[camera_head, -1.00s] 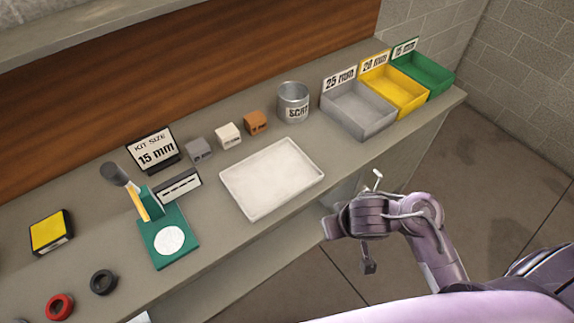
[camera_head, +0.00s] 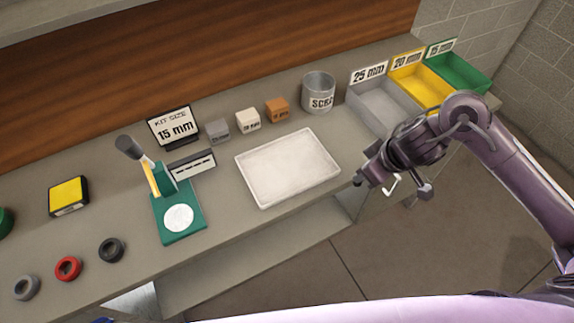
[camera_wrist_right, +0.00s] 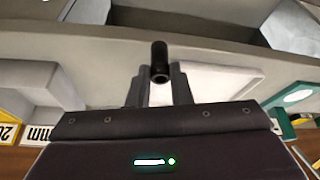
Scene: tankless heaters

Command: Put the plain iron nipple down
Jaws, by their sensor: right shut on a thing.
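The plain iron nipple (camera_wrist_right: 160,60) is a short dark tube with an open end. In the right wrist view it stands out between the fingertips of my right gripper (camera_wrist_right: 160,82), which is shut on it. In the head view my right gripper (camera_head: 364,180) is beside the front edge of the bench, right of the white tray (camera_head: 288,168). The nipple is too small and dark to pick out clearly there. The tray is empty. My left gripper is not in view.
Grey (camera_head: 353,112), yellow (camera_head: 398,72) and green (camera_head: 490,88) bins stand at the right. A scrap can (camera_head: 319,92), small blocks (camera_head: 247,121) and the 15 mm kit sign (camera_head: 174,127) line the back. A green gauge stand (camera_head: 164,224) is left of the tray.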

